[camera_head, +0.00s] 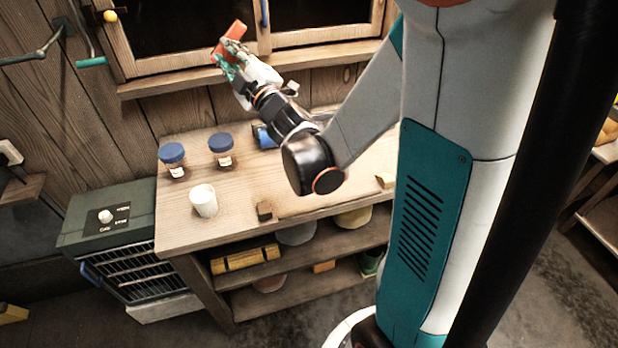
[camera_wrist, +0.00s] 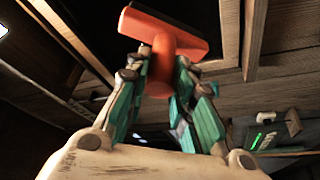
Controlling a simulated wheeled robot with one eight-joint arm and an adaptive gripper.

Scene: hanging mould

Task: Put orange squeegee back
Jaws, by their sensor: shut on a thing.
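The orange squeegee (camera_head: 229,42) is held up in front of the window in the head view. In the wrist view the squeegee (camera_wrist: 160,42) shows its wide head across the top, with its handle between my fingers. My gripper (camera_head: 226,66) is shut on the handle, with teal finger pads on both sides in the wrist view (camera_wrist: 160,90). The squeegee is well above the wooden table, near the window frame. The lower end of the handle is hidden by the fingers.
A wooden window frame (camera_head: 190,70) with a sill stands behind my gripper. The table (camera_head: 235,222) bears two blue-lidded jars (camera_head: 172,158), a white cup (camera_head: 204,200) and a blue item (camera_head: 264,137). A wall bracket with a teal-ended hook (camera_head: 90,62) is at left.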

